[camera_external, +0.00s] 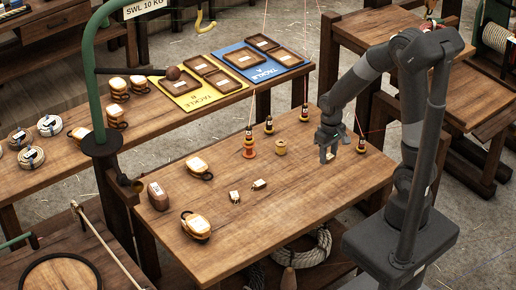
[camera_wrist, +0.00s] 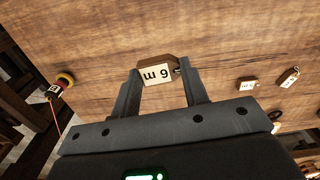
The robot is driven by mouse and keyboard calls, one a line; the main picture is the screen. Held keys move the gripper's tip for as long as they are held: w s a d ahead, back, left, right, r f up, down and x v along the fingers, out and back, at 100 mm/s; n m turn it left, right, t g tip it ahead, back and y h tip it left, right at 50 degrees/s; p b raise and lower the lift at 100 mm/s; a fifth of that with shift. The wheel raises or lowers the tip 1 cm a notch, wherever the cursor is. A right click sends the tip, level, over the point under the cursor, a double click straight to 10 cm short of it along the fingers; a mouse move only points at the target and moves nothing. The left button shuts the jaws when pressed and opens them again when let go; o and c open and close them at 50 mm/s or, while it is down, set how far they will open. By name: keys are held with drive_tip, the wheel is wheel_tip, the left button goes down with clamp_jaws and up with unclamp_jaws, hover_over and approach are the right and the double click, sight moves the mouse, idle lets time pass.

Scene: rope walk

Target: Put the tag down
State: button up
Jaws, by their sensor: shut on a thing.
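My gripper (camera_external: 327,152) is over the right part of the wooden table (camera_external: 300,215), pointing down. In the wrist view my gripper (camera_wrist: 160,69) is shut on a small wooden tag (camera_wrist: 157,73) with a white label that reads "6 m" upside down. The tag is between the fingertips, close to the table top; I cannot tell whether it touches it. In the external view only a bit of the tag (camera_external: 331,156) shows below the fingers. Two other tags, one (camera_external: 235,197) and another (camera_external: 259,184), lie mid-table; they also show in the wrist view, one (camera_wrist: 247,84) beside the other (camera_wrist: 289,77).
Several dark weights with cords stand along the table's back; one (camera_external: 361,144) is just right of my gripper. An orange-based one (camera_external: 249,147) and a wooden spool (camera_external: 281,147) are to the left. Pulley blocks (camera_external: 197,225) are at the left. The table's front right is clear.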

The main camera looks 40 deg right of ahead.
drive_tip(key=w+d+m, duration=0.1)
drive_tip(key=w+d, duration=0.3)
drive_tip(key=w, duration=0.6)
hover_over(286, 173)
wheel_tip(286, 173, down, 6)
drive_tip(key=shift+d+f, duration=0.1)
drive_tip(key=shift+f, duration=0.05)
drive_tip(key=shift+a+f, duration=0.2)
drive_tip(key=shift+f, duration=1.9)
drive_tip(key=o, duration=0.9)
drive_tip(key=shift+f, duration=0.15)
